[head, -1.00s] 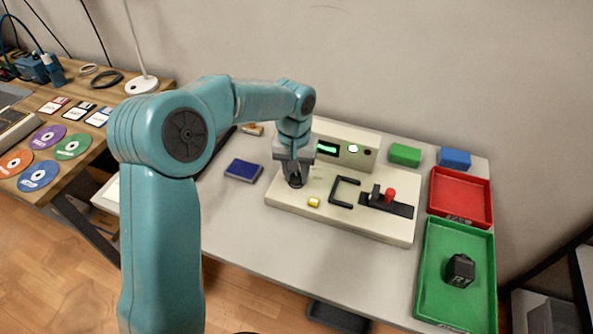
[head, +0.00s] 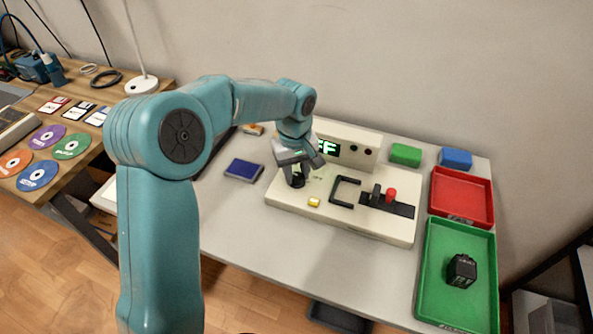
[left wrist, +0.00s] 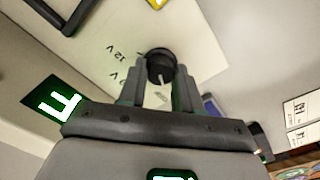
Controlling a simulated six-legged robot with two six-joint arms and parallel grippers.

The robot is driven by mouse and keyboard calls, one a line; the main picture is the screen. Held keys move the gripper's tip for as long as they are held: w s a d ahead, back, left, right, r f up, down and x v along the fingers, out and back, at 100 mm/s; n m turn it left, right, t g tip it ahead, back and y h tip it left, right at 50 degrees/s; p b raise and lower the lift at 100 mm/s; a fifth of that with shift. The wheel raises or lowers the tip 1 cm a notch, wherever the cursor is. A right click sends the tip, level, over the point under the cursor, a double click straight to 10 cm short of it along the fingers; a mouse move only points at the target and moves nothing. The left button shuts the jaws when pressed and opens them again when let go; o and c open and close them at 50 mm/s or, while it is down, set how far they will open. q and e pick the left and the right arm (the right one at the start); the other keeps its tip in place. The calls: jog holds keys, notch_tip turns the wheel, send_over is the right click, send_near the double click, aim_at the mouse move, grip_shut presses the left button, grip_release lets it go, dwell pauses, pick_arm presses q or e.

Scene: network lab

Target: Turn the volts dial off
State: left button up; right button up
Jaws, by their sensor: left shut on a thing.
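The volts dial (left wrist: 160,67) is a round black knob with a white pointer line, on the left part of the cream panel (head: 345,222). In the left wrist view, markings including "12 V" are printed beside it. My left gripper (left wrist: 158,80) is shut on the dial, one finger on each side. In the head view my left gripper (head: 296,178) is tilted over the dial and hides most of it. The display (head: 327,148) on the upright box shows large light letters ending in "F", partly hidden by my gripper. My right gripper is not in view.
A black handle (head: 343,192), a red-knobbed lever (head: 390,195) and a yellow button (head: 314,202) are on the panel near my gripper. A red tray (head: 461,197) and a green tray (head: 430,285) stand right. A blue box (head: 243,170) lies left.

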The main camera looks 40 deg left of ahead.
aim_at(294, 176)
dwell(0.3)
pick_arm(q)
jog(key=o, duration=1)
jog(key=shift+o, duration=0.2)
notch_tip(294, 176, up, 16)
jog(key=p, duration=0.3)
jog(key=shift+s+a+r, duration=0.15)
jog(key=shift+s+r, duration=0.05)
